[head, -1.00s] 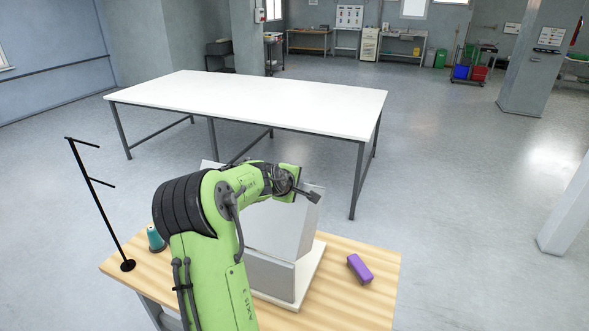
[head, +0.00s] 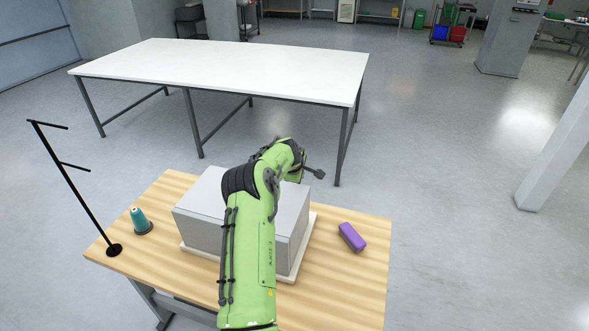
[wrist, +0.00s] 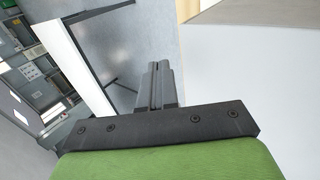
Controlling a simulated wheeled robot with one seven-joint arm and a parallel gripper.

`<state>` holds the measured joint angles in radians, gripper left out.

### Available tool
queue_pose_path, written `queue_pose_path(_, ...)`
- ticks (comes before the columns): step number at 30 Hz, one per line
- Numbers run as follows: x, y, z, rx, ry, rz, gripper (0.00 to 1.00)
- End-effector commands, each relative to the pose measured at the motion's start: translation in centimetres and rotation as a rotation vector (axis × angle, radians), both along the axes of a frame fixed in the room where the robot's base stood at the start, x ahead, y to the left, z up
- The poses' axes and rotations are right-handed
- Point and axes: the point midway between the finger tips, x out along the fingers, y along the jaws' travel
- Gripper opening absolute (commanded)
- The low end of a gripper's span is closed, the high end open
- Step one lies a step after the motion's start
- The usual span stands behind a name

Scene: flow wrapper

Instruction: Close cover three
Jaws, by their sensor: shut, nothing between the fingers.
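The flow wrapper is a grey box (head: 202,230) on a pale base plate (head: 290,277) in the middle of the wooden table. Its top (head: 207,189) looks flat, with no panel standing up. My arm hides the middle of the box, and I cannot tell which part is cover three. My gripper (head: 318,174) is shut and empty, above and beyond the box's far right corner. In the wrist view the closed fingers (wrist: 160,82) point away over the floor, with a large pale surface to their right, apart from them.
A purple block (head: 352,237) lies on the wooden table (head: 350,285) to the right. A teal spool (head: 140,221) and a black thread stand (head: 75,190) are at the left. A long white table (head: 220,65) stands behind, with open floor around it.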

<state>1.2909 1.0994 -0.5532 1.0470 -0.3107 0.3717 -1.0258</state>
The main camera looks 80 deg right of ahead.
Motion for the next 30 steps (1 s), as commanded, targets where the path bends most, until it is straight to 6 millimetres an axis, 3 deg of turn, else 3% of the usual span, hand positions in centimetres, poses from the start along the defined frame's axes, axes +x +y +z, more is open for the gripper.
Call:
queue_pose_path(3, -0.1, 0.1, -1.9, 0.000, 0.001, -0.001, 0.00)
queue_pose_path(9, -0.1, 0.2, -3.0, -0.001, 0.000, 0.000, 0.00)
queue_pose_path(26, -0.1, 0.2, -3.2, -0.002, 0.000, 0.000, 0.00)
queue_pose_path(30, 0.1, 0.7, -2.5, -0.003, 0.000, 0.000, 0.00)
